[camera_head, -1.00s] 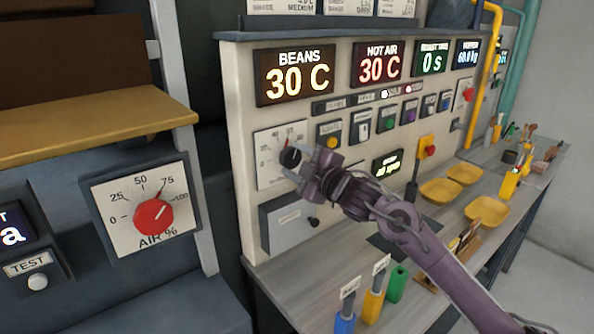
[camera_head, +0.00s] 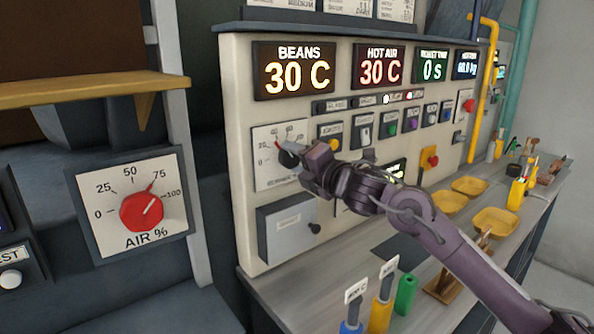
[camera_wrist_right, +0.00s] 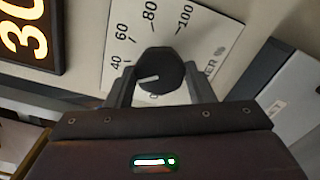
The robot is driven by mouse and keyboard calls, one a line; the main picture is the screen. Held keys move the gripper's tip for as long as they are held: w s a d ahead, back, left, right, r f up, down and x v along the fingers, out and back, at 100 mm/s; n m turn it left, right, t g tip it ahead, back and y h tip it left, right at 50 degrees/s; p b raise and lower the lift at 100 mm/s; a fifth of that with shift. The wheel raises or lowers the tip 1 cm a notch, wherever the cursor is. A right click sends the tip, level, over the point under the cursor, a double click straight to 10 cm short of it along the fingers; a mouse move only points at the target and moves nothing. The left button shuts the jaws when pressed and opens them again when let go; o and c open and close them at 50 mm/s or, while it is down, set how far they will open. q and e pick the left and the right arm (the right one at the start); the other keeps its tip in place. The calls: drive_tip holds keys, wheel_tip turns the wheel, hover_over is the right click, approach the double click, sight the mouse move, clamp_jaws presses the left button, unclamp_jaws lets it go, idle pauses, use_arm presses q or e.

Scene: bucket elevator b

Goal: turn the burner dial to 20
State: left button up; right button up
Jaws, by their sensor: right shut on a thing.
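The burner dial is a black knob (camera_head: 288,157) on a white numbered plate (camera_head: 268,178), below the BEANS display. My right gripper (camera_head: 298,153) is shut on this knob. In the right wrist view the knob (camera_wrist_right: 158,75) sits between the two fingers of my right gripper (camera_wrist_right: 158,88). Its white line points left and slightly down, just below the 40 mark. The plate (camera_wrist_right: 205,45) shows 40, 60, 80 and 100; the lower marks are hidden by the finger or too unclear to read. My left gripper is not in view.
A red AIR % knob (camera_head: 141,211) is on a separate panel at left. Switches and displays line the upright panel right of the burner dial. A grey box (camera_head: 287,228) sits below it. Yellow trays (camera_head: 494,221) and colored-handled tools (camera_head: 381,313) stand on the bench.

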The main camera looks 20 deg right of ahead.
drive_tip(key=n+b, duration=0.3)
drive_tip(key=n, duration=0.2)
drive_tip(key=shift+f, duration=0.15)
idle(0.3)
drive_tip(key=o, duration=1)
